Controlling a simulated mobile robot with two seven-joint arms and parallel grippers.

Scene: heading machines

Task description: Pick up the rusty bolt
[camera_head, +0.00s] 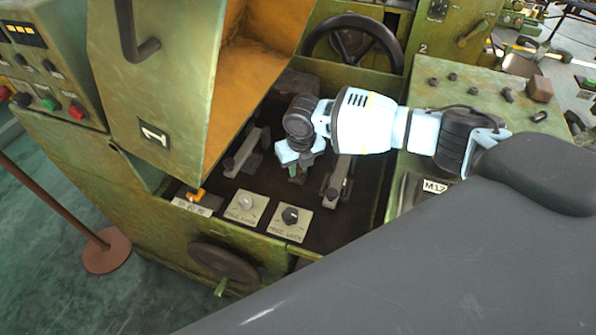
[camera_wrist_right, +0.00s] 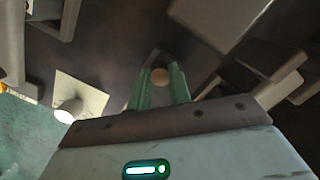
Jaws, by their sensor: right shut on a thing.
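My right gripper (camera_head: 297,173) reaches down into the dark recess of the green machine, between two levers. In the right wrist view its two green fingers (camera_wrist_right: 160,88) are shut on a small round brownish thing, which I take for the end of the rusty bolt (camera_wrist_right: 160,75). The rest of it is hidden between the fingers. In the head view the gripper hides what it holds, and I cannot tell whether the bolt still touches the recess floor. My left gripper is not in view.
Metal levers stand left (camera_head: 242,155) and right (camera_head: 338,180) of the gripper. Two dial plates, a left one (camera_head: 245,207) and a right one (camera_head: 290,218), lie in front. An open green cover (camera_head: 150,75) rises at left, a handwheel (camera_head: 352,42) behind. Several small dark parts lie on the right-hand panel (camera_head: 480,90).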

